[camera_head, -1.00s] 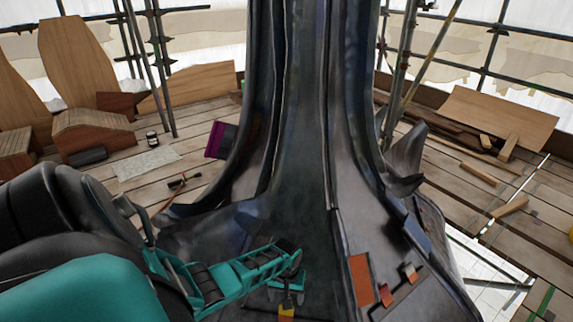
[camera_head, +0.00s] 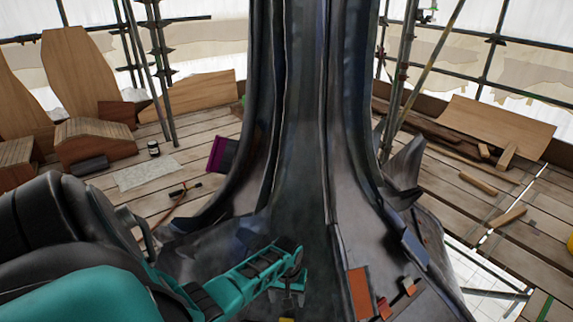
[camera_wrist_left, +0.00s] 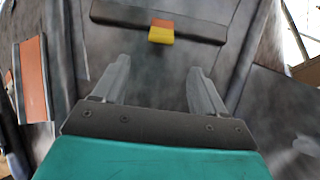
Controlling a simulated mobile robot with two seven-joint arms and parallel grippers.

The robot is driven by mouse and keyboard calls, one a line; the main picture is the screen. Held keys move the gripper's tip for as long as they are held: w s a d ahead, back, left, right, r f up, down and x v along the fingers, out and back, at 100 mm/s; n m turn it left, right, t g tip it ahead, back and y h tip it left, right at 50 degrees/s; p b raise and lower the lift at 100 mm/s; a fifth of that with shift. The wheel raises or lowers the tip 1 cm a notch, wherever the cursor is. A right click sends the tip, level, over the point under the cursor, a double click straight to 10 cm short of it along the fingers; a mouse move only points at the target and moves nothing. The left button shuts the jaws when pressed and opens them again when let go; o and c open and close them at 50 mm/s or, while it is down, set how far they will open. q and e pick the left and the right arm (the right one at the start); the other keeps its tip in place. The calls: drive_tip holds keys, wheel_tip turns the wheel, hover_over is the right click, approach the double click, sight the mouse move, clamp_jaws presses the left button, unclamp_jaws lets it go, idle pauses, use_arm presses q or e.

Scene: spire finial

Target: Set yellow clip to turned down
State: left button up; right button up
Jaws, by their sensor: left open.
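The yellow clip (camera_wrist_left: 161,35) shows in the left wrist view, a small block with a yellow lower part and an orange-red upper part. It sits at the middle of a dark bar (camera_wrist_left: 120,13) on the grey metal surface. My left gripper (camera_wrist_left: 160,66) is open and empty, its two fingers apart, with the clip beyond the fingertips and roughly centred between them. In the head view the left gripper (camera_head: 288,296) is low in the middle, over the spire's flared base. Only a sliver of the yellow clip (camera_head: 287,319) shows at the bottom edge there. My right gripper is not in view.
The dark spire (camera_head: 310,120) rises through the middle of the head view. An orange plate (camera_head: 361,292) and small copper-coloured tabs (camera_head: 409,286) sit right of the gripper. An orange panel (camera_wrist_left: 33,78) is at left in the wrist view. Planks and scaffold poles surround the spire.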

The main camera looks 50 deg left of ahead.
sight(286, 320)
use_arm(q)
wheel_tip(286, 320, down, 12)
drive_tip(key=b, duration=0.8)
drive_tip(key=shift+r, duration=0.25)
drive_tip(key=shift+s+f+b, duration=0.1)
drive_tip(key=shift+f+b, duration=0.25)
drive_tip(key=shift+f, duration=0.2)
